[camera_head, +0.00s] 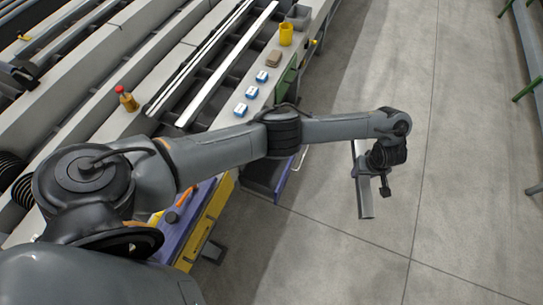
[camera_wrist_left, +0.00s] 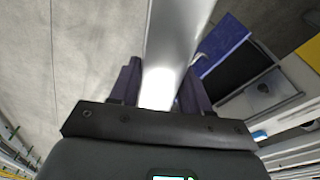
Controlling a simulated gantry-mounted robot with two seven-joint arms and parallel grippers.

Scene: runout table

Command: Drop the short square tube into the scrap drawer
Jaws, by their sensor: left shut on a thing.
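The square tube (camera_head: 365,200) is a grey metal length, hanging in the air over the concrete floor in the head view. My left gripper (camera_head: 370,174) is shut on it, well to the right of the table. In the left wrist view the bright tube (camera_wrist_left: 172,45) runs up from between the fingers of my left gripper (camera_wrist_left: 160,92). A drawer with a blue edge (camera_head: 285,178) stands out from under the table, partly hidden by my arm; it appears to be the scrap drawer. It also shows in the left wrist view (camera_wrist_left: 220,45) with a dark inside, right of the tube. My right gripper is not in view.
The runout table carries long white profiles (camera_head: 228,65), several blue-and-white boxes (camera_head: 252,92), a yellow cup (camera_head: 286,34) and a grey bin (camera_head: 298,16). A red-topped button post (camera_head: 127,98) stands at left. A yellow-and-purple unit (camera_head: 205,225) is nearer.

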